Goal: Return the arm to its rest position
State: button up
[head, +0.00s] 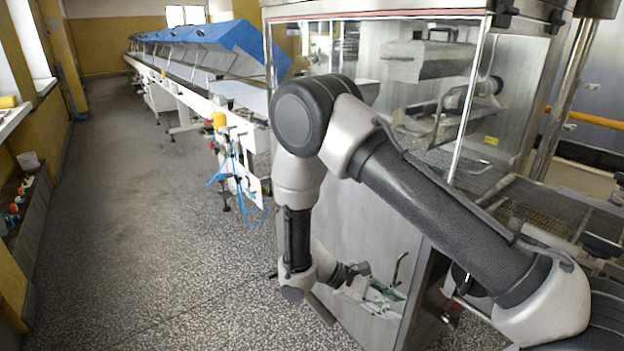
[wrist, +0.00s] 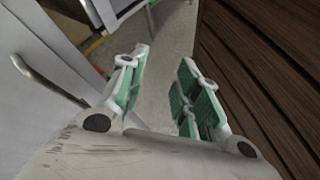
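My gripper shows in the wrist view (wrist: 162,88) with its two green-padded fingers spread apart. Nothing is between them, and speckled floor shows through the gap. In the head view my arm reaches from the lower right up to a bent elbow, then down in front of the enrober machine (head: 350,215). My gripper (head: 358,271) is low there, beside the machine's lower metal front, small and partly hidden by the wrist. I cannot tell from these views whether it touches the machine.
A bent metal handle (wrist: 48,82) is left of my gripper in the wrist view, and a brown slatted surface (wrist: 262,75) is close on the right. A long conveyor with blue covers (head: 215,38) runs back. The grey speckled floor (head: 125,190) at left is clear.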

jog(key=s+d+r+m+y, duration=0.1)
jog(key=d+r+m+y, duration=0.2)
jog(key=r, duration=0.7)
jog(key=s+d+r+m+y, duration=0.1)
jog(key=d+r+y, duration=0.3)
jog(key=r, duration=0.6)
jog(key=s+d+r+m+t+y, duration=0.2)
jog(key=s+d+r+m+t, duration=0.1)
jog(key=r, duration=0.5)
jog(key=s+d+r+m+t+y, duration=0.3)
jog(key=s+d+r, duration=0.3)
jog(key=r, duration=0.3)
jog(key=shift+d+t, duration=0.7)
